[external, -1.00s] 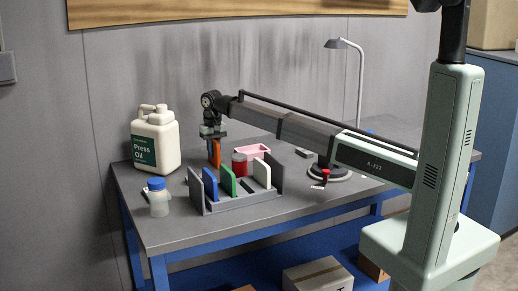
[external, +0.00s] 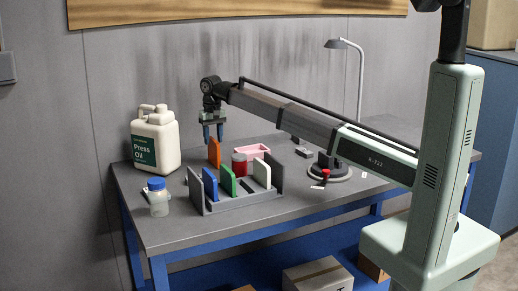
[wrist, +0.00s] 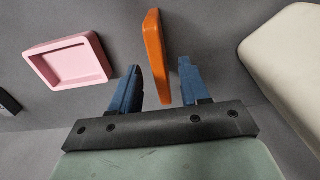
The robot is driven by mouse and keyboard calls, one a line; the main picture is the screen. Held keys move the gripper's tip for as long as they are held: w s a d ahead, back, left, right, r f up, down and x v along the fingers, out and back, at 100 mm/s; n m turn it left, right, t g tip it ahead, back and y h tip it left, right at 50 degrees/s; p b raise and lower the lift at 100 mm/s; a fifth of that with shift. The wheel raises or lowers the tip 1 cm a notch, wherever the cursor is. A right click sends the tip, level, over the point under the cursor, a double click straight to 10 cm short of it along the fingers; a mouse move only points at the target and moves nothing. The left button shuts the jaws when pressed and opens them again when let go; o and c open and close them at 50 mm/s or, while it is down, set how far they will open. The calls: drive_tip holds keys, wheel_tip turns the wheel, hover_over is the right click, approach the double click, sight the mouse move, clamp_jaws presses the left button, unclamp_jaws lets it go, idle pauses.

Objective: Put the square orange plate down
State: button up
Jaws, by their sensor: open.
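The square orange plate (external: 214,152) stands upright on its edge behind the rack, its lower part hidden by the rack's contents in the external view. In the wrist view the orange plate (wrist: 156,55) shows as a narrow upright slab, clear of the fingers. My gripper (external: 213,140) points down just above the plate. Its two blue fingers are open and empty, with a gap between the fingertips (wrist: 160,66) in line with the plate.
A grey rack (external: 245,202) holds blue, green and white plates. A pink tray (external: 253,150) and a red jar (external: 239,164) stand behind it. A white oil jug (external: 155,143) and a blue-capped bottle (external: 158,198) are at left. A lamp (external: 347,46) stands at the back.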

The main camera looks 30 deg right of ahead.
wheel_tip(320, 180, up, 7)
drive_tip(key=shift+f, duration=0.2)
